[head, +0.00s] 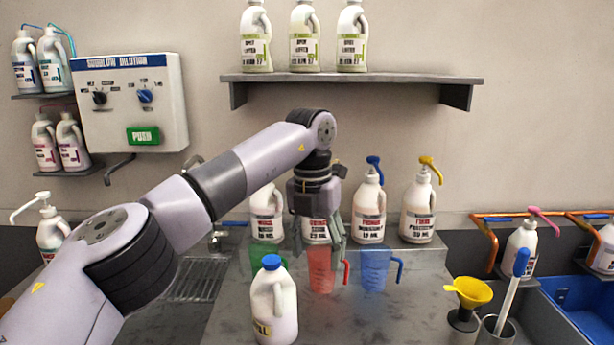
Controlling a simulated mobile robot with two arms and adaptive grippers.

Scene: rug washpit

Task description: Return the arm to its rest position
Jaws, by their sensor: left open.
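My left arm reaches in from the left. My left gripper (336,240) points down over the counter (400,315), at the red measuring jug (320,272). Its fingers overlap the jug's top in the picture, and I cannot tell if they touch it. The gripper is open. It partly hides a white bottle with a red label (316,230) behind it. My right gripper is not in view.
A blue jug (375,270) and a green jug (264,252) flank the red one. A blue-capped white bottle (273,305) stands in front. Pump bottles (369,212) line the back. A yellow funnel (469,292) is at right. A shelf (350,78) hangs above.

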